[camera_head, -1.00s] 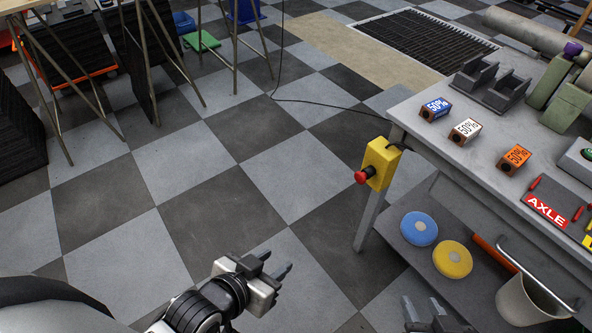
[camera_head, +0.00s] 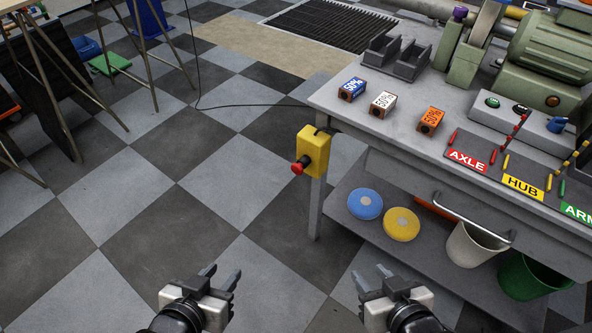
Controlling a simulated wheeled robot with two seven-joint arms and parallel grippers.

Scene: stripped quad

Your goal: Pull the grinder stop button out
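The grinder stop button (camera_head: 298,168) is a red mushroom knob on the left face of a yellow box (camera_head: 315,150). The box is fixed at the left corner of the grey workbench (camera_head: 340,98), above its leg. My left gripper (camera_head: 222,274) is open and empty at the bottom, below and left of the button, well apart from it. My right gripper (camera_head: 370,277) is open and empty at the bottom, below and right of the box. Neither touches anything. I cannot tell from here whether the button is in or out.
The bench top holds blue, white and orange boxes (camera_head: 431,120), a green grinder (camera_head: 550,50) and labelled trays (camera_head: 468,159). Blue and yellow discs (camera_head: 402,225) lie on the lower shelf, with a white bucket (camera_head: 472,246) nearby.

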